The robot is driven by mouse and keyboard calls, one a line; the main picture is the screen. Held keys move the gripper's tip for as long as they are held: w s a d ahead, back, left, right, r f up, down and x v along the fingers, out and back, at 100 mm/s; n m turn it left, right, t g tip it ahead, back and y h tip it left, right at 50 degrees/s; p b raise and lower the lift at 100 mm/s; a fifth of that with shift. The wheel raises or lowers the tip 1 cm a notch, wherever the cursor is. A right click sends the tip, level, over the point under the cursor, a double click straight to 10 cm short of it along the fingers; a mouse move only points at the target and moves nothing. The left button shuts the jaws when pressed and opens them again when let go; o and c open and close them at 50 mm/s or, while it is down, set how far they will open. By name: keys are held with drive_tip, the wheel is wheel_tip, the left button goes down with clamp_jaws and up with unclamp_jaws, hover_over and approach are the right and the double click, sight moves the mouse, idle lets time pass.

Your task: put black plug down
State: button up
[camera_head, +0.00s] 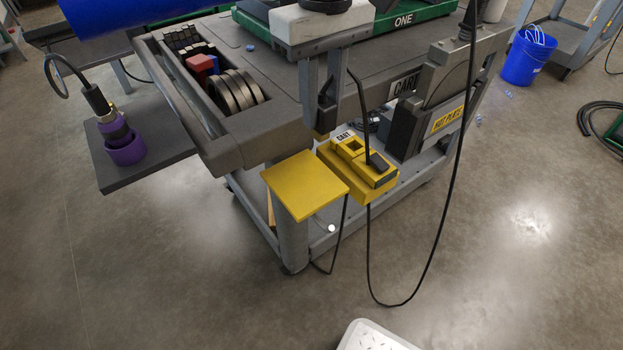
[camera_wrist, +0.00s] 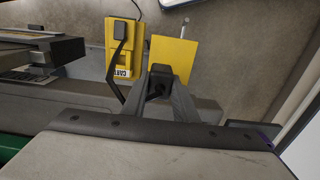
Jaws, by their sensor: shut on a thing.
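My gripper (camera_head: 322,118) hangs in front of the cart, fingers pointing down, shut on a black plug (camera_head: 325,124). In the wrist view the plug (camera_wrist: 158,87) sits between the two grey fingers (camera_wrist: 160,78), partly hidden by them. A flat yellow plate (camera_head: 305,184) lies below the gripper, and the plug appears above and apart from it. The plate also shows just beyond the fingertips in the wrist view (camera_wrist: 175,55). A yellow box labelled CART (camera_head: 352,188) stands right of the plate in the head view, with another black connector (camera_head: 378,163) in it.
The grey cart (camera_head: 400,85) stands behind, with a tray of rings (camera_head: 237,90). A grey unit with a yellow label (camera_head: 440,110) is at its right. A black cable (camera_head: 440,235) loops toward the floor. A purple fitting (camera_head: 125,148) stands on a side shelf.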

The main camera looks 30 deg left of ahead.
drive_tip(key=s, duration=0.3)
hover_over(309, 186)
wheel_tip(309, 186, down, 10)
idle(0.4)
drive_tip(key=o, duration=1.1)
drive_tip(key=shift+f, duration=0.1)
wheel_tip(309, 186, up, 12)
drive_tip(key=shift+r, duration=0.15)
drive_tip(key=shift+d, duration=0.1)
